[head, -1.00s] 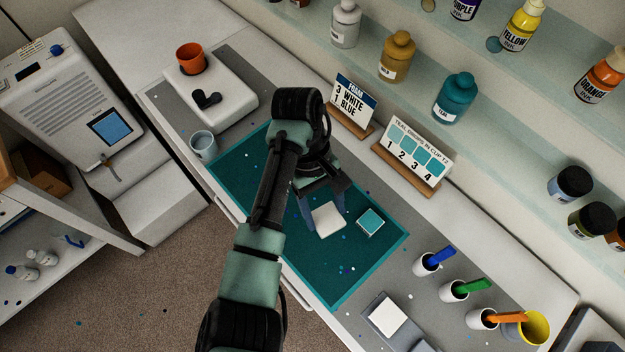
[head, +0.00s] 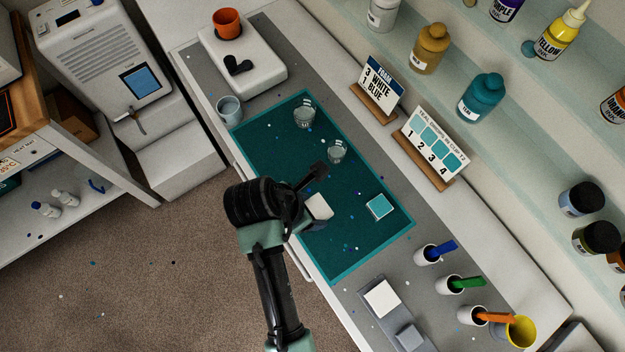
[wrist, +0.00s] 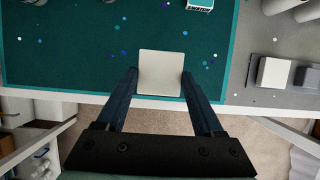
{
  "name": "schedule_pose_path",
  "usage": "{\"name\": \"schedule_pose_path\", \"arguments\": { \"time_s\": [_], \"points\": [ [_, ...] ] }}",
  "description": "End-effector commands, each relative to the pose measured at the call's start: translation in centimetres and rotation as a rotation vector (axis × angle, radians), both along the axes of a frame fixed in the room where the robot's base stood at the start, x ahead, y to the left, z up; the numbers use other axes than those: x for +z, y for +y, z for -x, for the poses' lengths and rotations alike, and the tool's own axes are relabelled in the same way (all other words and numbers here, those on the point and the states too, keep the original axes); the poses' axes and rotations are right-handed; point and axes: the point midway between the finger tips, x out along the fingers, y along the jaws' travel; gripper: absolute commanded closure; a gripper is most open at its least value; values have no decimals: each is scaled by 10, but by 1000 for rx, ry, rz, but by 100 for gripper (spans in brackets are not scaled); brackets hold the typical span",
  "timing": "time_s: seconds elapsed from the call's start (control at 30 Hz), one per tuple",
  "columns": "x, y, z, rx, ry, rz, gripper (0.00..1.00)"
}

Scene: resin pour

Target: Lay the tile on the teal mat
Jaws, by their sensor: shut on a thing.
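A plain off-white square tile (head: 319,207) shows beside my wrist in the head view. In the wrist view the tile (wrist: 160,70) sits between the two dark fingers of my gripper (wrist: 160,82), which is shut on it. The teal mat (head: 265,155) lies on the grey counter. The tile is over the mat's near edge strip in the wrist view, with speckled mat (wrist: 80,60) beyond it. I cannot tell how high the tile is above the mat. My wrist hides part of the fingers in the head view.
On the mat stand two clear cups (head: 304,116) (head: 337,152) and a teal-topped swatch block (head: 380,207). A grey tray (head: 372,285) holds a white square, right of the mat. White cups with coloured sticks (head: 428,254) stand nearby. The mat's middle is bare.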

Motion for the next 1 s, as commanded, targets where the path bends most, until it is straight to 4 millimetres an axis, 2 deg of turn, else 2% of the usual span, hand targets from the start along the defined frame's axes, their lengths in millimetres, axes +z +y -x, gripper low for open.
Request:
{"name": "schedule_pose_path", "arguments": {
  "time_s": [0.1, 0.23, 0.5, 0.9, 0.93, 1.0],
  "points": [
    [-17, 0, 0, -2, 1, 1, 88],
    [-29, 0, 0, -3, 1, 1, 88],
    [-63, -1, 0, -4, -1, 0, 88],
    [-69, -1, 0, -5, -1, 0, 88],
    [-69, -1, 0, -5, -1, 0, 29],
    [-68, -1, 0, -5, -1, 0, 17]
  ]
}}
